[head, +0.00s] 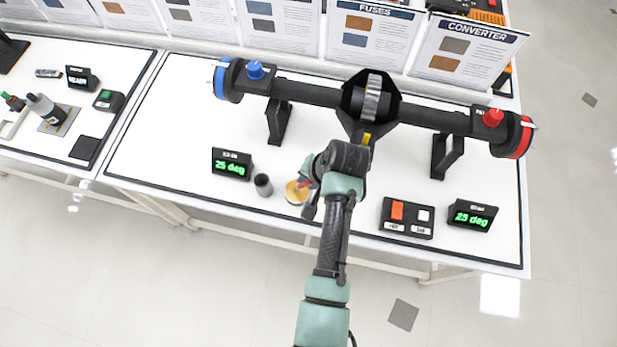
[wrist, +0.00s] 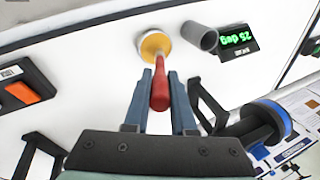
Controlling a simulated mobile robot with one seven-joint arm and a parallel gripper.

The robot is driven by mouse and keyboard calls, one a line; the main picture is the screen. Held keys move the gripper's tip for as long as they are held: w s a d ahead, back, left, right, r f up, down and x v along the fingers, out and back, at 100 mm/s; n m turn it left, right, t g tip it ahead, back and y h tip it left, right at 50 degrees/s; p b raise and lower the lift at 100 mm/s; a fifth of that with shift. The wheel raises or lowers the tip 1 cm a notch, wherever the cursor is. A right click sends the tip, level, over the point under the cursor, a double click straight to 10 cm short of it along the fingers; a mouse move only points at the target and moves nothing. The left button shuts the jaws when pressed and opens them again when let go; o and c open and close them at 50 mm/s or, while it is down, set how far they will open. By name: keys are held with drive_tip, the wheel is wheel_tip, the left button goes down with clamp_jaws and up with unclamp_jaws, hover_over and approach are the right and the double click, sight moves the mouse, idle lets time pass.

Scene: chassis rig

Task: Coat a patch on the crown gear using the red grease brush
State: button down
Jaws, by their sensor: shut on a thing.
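My gripper (wrist: 162,82) is shut on the red grease brush (wrist: 160,95), its red handle between the two fingers. The brush's far end reaches over a round pot of yellow grease (wrist: 153,42); I cannot tell whether the bristles touch the grease. In the head view the pot (head: 294,195) stands on the bench, partly hidden by my gripper (head: 307,183). The crown gear (head: 372,98) is a metallic toothed ring in the black central housing of the axle, behind and above my wrist, away from the brush.
The black axle (head: 425,115) spans the bench on stands, with a blue left end (head: 222,80) and red right end (head: 521,137). A dark cup (head: 263,185) stands left of the pot. Two "25 deg" displays (head: 232,164) (head: 471,215) and a switch box (head: 407,218) are nearby.

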drive_tip(key=shift+f, duration=0.55)
idle(1.4)
drive_tip(key=shift+s+r, duration=0.1)
wheel_tip(320, 180, up, 7)
drive_tip(key=p, duration=0.7)
idle(0.8)
